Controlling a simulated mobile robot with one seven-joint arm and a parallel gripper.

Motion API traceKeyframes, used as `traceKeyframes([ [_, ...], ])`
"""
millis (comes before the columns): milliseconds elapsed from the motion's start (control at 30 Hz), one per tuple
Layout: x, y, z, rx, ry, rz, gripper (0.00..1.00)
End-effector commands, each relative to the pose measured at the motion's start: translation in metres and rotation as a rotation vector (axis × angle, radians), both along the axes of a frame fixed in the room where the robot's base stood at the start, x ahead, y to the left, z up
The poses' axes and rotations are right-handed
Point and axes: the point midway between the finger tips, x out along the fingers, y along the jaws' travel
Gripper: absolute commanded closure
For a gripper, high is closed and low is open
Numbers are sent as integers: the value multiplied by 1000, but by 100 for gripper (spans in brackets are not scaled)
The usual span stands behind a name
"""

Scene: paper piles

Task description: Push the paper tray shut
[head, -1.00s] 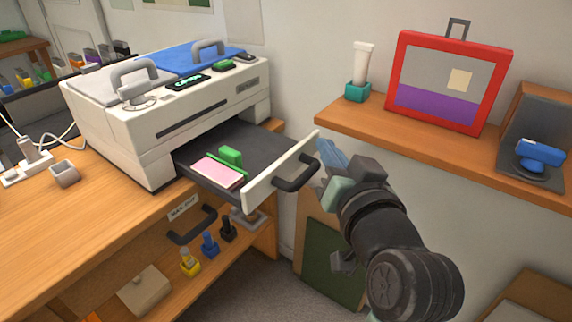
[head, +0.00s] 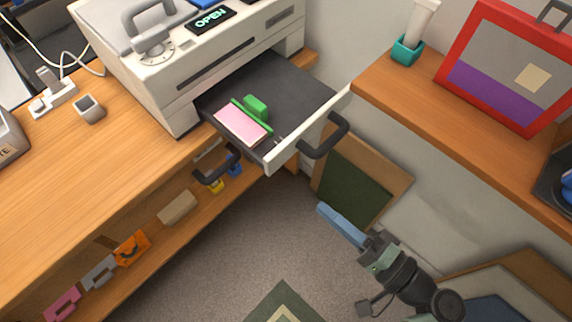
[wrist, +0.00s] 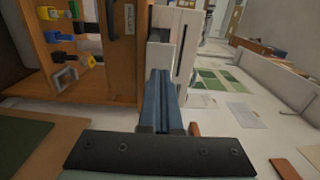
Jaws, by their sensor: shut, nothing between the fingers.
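The paper tray (head: 300,86) is pulled out of the white printer (head: 215,55). It has a dark inside, a white front panel and a black handle (head: 327,138). A pink pad (head: 241,125) and a green block (head: 256,106) lie in it. My gripper (head: 322,208) is in front of and below the tray in the head view, apart from the handle. Its blue fingers are closed together with nothing between them. In the wrist view the closed fingers (wrist: 160,105) point forward; I cannot clearly make out the tray there.
A wooden shelf (head: 440,95) with a red-framed picture (head: 515,65) and a white tube in a teal holder juts out at the right. The wooden desk (head: 100,180) carries the printer. Boards (head: 355,185) lean on the wall below the tray. The floor before the desk looks open.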

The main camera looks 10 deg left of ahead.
Motion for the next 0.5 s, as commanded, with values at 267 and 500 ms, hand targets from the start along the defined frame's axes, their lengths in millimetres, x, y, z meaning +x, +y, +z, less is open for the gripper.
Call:
traceKeyframes([
  [267, 36, 50, 0, -1, -1, 5, 100],
  [500, 58, 80, 0, -1, 0, 2, 100],
])
